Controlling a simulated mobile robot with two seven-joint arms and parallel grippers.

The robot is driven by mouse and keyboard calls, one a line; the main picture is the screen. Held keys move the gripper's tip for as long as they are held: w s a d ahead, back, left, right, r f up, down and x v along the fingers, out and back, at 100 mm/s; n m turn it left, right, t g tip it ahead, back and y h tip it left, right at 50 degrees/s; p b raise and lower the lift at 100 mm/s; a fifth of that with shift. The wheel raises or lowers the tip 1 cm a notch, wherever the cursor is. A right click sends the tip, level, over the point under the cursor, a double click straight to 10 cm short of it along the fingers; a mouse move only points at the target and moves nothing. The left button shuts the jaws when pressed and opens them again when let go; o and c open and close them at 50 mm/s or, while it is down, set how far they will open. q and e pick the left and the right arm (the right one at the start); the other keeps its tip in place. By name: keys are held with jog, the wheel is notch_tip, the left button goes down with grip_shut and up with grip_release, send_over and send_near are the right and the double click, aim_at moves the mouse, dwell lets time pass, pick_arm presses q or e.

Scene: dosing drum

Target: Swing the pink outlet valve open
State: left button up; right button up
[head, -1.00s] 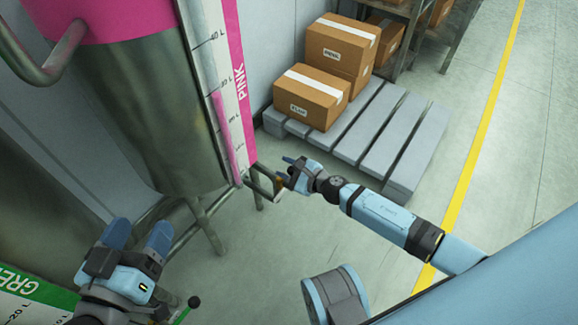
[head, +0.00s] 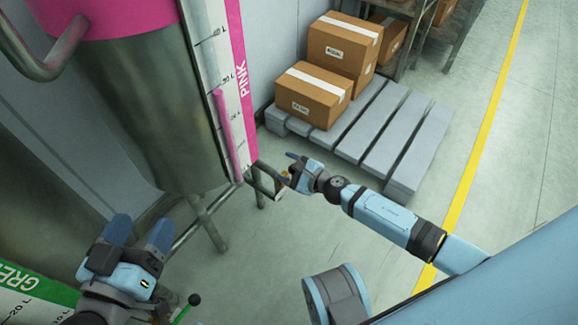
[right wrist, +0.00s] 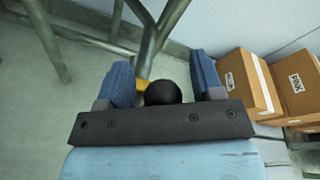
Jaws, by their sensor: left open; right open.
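The pink drum (head: 140,100) is a steel tank with a pink top band and a white level scale marked PINK. Its outlet pipe (head: 262,175) runs out low at the right. My right gripper (head: 292,172) is at the pipe's end, open. In the right wrist view a black ball knob (right wrist: 163,92) sits between the open fingers of the right gripper (right wrist: 163,70), near the palm. A yellow-orange piece (right wrist: 143,86) shows beside the knob; most of the valve is hidden. My left gripper (head: 138,235) is open and empty at the lower left.
A green-labelled drum (head: 40,220) stands at the lower left, with a black-knobbed lever (head: 194,299) near my left gripper. A grey pallet (head: 405,150) with cardboard boxes (head: 312,95) stands behind my right arm. Steel drum legs (head: 207,225) stand below the pink drum. The floor at right is clear.

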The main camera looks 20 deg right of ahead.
jog(key=shift+s, duration=0.1)
jog(key=v, duration=1.3)
jog(key=shift+s+d+p, duration=0.25)
jog(key=shift+s+p, duration=0.05)
jog(key=shift+p, duration=0.05)
